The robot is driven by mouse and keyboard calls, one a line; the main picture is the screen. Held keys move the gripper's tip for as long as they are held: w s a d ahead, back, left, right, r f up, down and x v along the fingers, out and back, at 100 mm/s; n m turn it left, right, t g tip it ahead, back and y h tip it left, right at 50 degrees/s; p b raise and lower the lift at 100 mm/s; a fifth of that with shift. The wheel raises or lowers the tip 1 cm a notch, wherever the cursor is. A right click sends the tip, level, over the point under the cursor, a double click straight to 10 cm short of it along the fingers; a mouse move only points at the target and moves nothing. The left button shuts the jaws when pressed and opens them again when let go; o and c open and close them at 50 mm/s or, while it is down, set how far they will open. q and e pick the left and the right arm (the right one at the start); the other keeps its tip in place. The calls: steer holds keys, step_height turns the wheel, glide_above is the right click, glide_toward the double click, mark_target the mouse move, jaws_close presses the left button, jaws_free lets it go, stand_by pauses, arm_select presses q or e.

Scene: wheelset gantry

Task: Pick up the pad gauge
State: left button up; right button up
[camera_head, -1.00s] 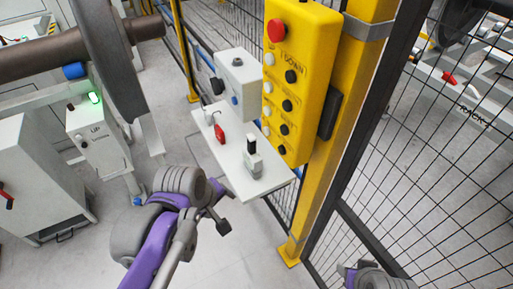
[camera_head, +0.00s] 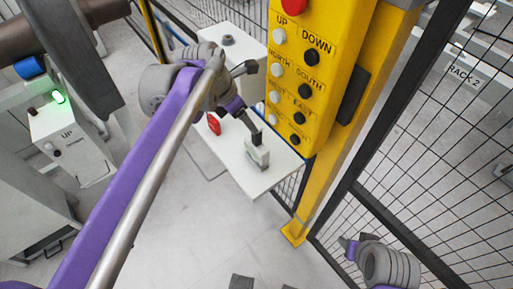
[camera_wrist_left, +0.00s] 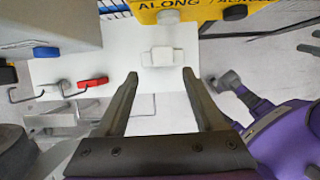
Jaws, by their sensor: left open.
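A small pale block (camera_head: 257,153), which I take to be the pad gauge, stands on a white shelf (camera_head: 262,184) beside the yellow post. In the left wrist view the block (camera_wrist_left: 162,57) lies just beyond my open fingertips, roughly centred between them. My left gripper (camera_head: 250,102) is over the shelf, open and empty; one finger overlaps the block's dark top in the head view, and I cannot tell whether they touch. My right gripper (camera_head: 346,246) is at the lower right, apart from the shelf; its finger state is unclear.
A red-handled item (camera_head: 213,124) lies on the shelf left of the block; it also shows in the left wrist view (camera_wrist_left: 92,82). A yellow button pendant (camera_head: 318,75) hangs close behind. A white box (camera_head: 232,45) and wire mesh fence (camera_head: 430,150) border the space.

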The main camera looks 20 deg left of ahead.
mark_target(257, 146)
arm_select(q)
steer(key=x, duration=0.8)
steer(key=shift+w+d+f, duration=0.1)
steer(key=shift+w+d, duration=0.05)
steer(key=shift+d, duration=0.2)
jaws_close()
stand_by(1.0)
